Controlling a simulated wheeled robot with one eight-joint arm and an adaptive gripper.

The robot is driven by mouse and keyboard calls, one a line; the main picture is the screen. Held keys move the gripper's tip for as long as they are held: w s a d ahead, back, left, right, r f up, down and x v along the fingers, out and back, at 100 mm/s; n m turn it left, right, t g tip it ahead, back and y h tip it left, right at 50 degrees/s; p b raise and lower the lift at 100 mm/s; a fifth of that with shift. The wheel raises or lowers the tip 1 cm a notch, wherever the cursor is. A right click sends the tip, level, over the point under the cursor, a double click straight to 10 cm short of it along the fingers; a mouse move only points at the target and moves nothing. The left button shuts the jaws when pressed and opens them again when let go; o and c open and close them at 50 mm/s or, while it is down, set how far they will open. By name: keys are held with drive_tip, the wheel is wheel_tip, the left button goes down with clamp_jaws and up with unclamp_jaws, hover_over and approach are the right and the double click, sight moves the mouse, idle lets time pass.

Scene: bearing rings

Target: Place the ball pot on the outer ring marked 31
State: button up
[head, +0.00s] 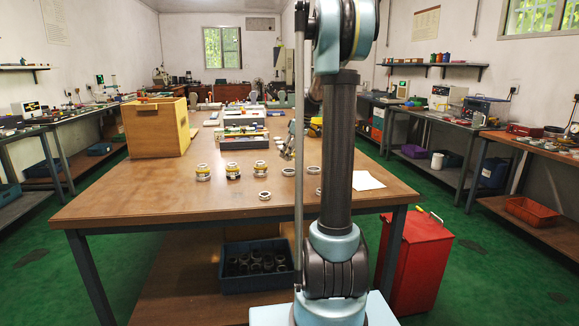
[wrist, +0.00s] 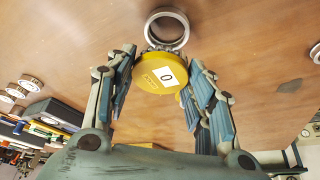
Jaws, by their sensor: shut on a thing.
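A yellow ball pot (wrist: 152,80) with a white label reading 0 sits between the fingertips of my gripper (wrist: 160,85) in the wrist view. The blue-padded fingers are shut on it from both sides. A bare steel ring (wrist: 148,30) lies on the table just beyond the pot; the pot overlaps its near edge in the picture, and I cannot tell the height between them. In the head view my gripper (head: 288,149) is over the table, partly hidden by my arm, and the pot cannot be made out. No mark 31 is readable on any ring.
On the wooden table (head: 130,190), three stacked ring sets (head: 203,173) with yellow parts stand left of my gripper. Loose rings (head: 264,195) lie near the front and right. A wooden box (head: 150,128) and a tray (head: 240,142) stand farther back. The front left of the table is clear.

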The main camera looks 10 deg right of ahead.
sight(290, 170)
drive_tip(key=shift+f, duration=2.5)
drive_tip(key=o, duration=1.2)
drive_tip(key=shift+c, duration=0.2)
drive_tip(key=v, duration=1.2)
drive_tip(key=s+a+f+m+h, duration=0.1)
drive_tip(key=s+a+f+m, duration=0.15)
drive_tip(key=s, duration=0.85)
drive_tip(key=s+a+f+m+h, duration=0.1)
drive_tip(key=s+a+f+m, duration=0.15)
drive_tip(key=s, duration=0.85)
drive_tip(key=s+d+f+m+h, duration=0.1)
drive_tip(key=s+f+m, duration=0.3)
drive_tip(key=s+f, duration=1.1)
drive_tip(key=s, duration=0.4)
drive_tip(key=shift+m+g, duration=0.3)
drive_tip(key=shift+m, duration=0.1)
drive_tip(key=shift+f, duration=0.1)
